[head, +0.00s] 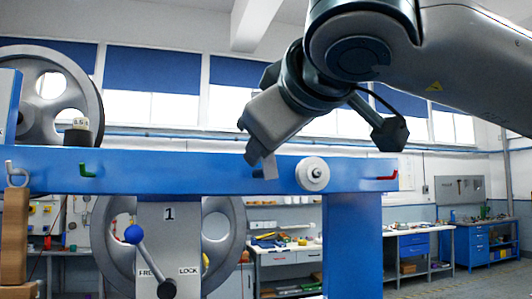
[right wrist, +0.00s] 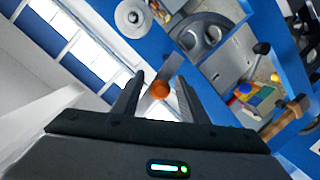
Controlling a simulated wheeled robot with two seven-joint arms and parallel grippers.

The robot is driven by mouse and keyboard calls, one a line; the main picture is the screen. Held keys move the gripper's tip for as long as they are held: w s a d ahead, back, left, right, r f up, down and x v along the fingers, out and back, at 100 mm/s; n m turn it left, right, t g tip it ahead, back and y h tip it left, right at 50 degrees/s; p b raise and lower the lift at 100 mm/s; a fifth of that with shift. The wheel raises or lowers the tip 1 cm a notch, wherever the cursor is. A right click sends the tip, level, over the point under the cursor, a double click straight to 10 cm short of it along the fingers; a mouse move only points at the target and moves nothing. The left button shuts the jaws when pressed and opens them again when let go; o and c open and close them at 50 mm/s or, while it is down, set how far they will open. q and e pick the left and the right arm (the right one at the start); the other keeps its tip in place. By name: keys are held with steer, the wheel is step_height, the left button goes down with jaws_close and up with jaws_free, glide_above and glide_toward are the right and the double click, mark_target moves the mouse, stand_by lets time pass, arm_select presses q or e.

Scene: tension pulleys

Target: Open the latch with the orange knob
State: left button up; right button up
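The orange knob (right wrist: 160,90) shows in the right wrist view, at the end of a short grey latch plate (right wrist: 171,67) by the blue beam. My right gripper (right wrist: 160,80) is open, with one finger on each side of the knob and a visible gap to each. In the head view my right gripper (head: 254,157) points down at the blue beam (head: 200,172), beside the grey latch plate (head: 270,167). The knob is hidden there. Whether a finger touches the plate cannot be told. My left gripper is not in view.
A white round disc (head: 312,174) sits on the beam right of the latch. A large pulley wheel (head: 47,85) is at upper left.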

steer(key=b+v, duration=0.4)
steer(key=v, duration=1)
steer(key=shift+s+d, duration=0.15)
steer(key=shift+s, duration=0.1)
steer(key=shift+r, duration=0.1)
